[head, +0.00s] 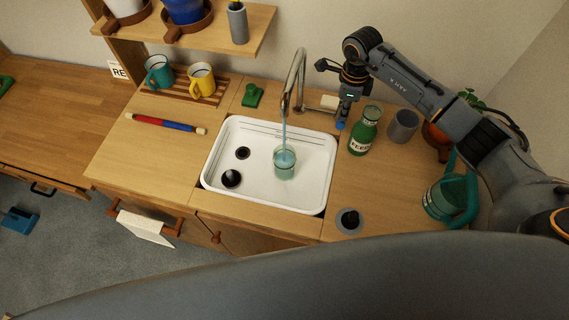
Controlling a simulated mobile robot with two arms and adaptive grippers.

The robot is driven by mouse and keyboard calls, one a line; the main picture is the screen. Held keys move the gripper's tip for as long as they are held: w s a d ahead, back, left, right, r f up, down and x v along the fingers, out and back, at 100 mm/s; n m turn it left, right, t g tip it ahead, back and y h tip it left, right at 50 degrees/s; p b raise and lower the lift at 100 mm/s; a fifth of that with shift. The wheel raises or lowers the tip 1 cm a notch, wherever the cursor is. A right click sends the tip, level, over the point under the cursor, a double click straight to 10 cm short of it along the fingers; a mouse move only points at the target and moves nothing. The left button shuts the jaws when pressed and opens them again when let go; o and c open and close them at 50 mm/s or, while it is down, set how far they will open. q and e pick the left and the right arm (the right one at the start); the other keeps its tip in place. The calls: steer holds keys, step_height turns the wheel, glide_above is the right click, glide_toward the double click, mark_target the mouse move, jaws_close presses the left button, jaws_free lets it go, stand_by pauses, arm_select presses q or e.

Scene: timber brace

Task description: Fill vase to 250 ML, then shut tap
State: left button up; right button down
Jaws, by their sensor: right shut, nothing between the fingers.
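A clear vase (284,163) stands upright in the white sink (318,186), under the spout. The curved metal tap (300,70) is running, and a blue stream falls from its spout into the vase. Bluish water shows inside the vase; I cannot read any level mark. My right gripper (341,124) points down beside the tap, right of the spout and behind the sink's right back corner. It is shut and empty. Whether it touches the tap's handle, I cannot tell. My left gripper is not in view.
A green feed bottle (366,131), a grey cup (403,126) and a green watering can (447,198) stand right of the sink. Teal (158,73) and yellow (202,81) mugs stand on a wooden rack. A red and blue stick (165,124) lies left. A shelf (258,24) hangs above.

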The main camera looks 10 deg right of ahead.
steer(key=shift+f+b, duration=0.9)
steer(key=shift+f, duration=0.15)
stand_by(0.6)
steer(key=shift+f+b, duration=0.4)
steer(key=shift+f, duration=0.05)
steer(key=shift+r+p, duration=2.1)
steer(key=shift+r, duration=1.5)
steer(key=shift+f, duration=0.1)
